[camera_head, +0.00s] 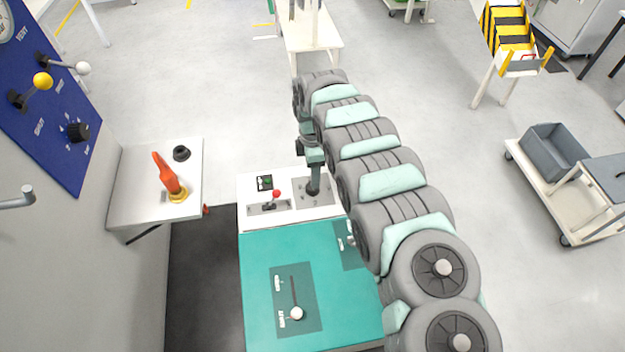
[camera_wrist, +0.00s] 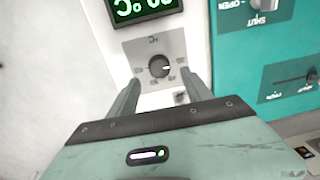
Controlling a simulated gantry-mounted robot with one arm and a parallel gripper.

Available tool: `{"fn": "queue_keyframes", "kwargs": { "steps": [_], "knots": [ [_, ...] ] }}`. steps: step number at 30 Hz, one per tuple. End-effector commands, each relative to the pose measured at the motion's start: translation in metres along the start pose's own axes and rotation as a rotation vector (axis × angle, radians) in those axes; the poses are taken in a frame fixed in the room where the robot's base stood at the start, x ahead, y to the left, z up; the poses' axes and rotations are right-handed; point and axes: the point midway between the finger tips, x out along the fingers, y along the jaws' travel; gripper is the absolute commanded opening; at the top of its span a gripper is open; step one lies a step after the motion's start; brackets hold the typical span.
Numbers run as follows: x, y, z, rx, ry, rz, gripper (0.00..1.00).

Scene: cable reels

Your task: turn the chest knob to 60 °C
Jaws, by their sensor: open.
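The chest knob (camera_wrist: 159,67) is a dark round dial with a pale pointer mark facing right in the wrist view. It sits on a grey plate (camera_wrist: 133,47) with small scale marks and an upside-down °C. My gripper (camera_wrist: 160,79) is open, with one finger on each side of the knob; I cannot tell whether they touch it. A black display (camera_wrist: 147,9) with green characters is upside down and cut by the top edge; its digits are hard to read. In the head view my gripper (camera_head: 313,184) points down at the white panel (camera_head: 250,222) and covers the knob.
A small red-tipped lever (camera_head: 276,194) stands left of my gripper. The teal panel (camera_head: 258,260) with a white-knobbed slider (camera_head: 297,313) lies nearer. The blue wall panel (camera_head: 50,110) has levers and another black knob (camera_head: 78,132).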

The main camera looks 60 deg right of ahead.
Motion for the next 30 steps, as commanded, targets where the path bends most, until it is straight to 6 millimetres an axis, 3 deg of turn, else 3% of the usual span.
{"fn": "queue_keyframes", "kwargs": {
  "steps": [13,27,30],
  "knots": [
    [0.053,-0.001,-0.002,0.000,0.002,-0.003,0.58],
    [0.060,0.000,0.000,0.001,0.000,0.001,0.58],
    [0.060,0.000,0.000,0.001,0.000,0.001,0.51]
  ]
}}
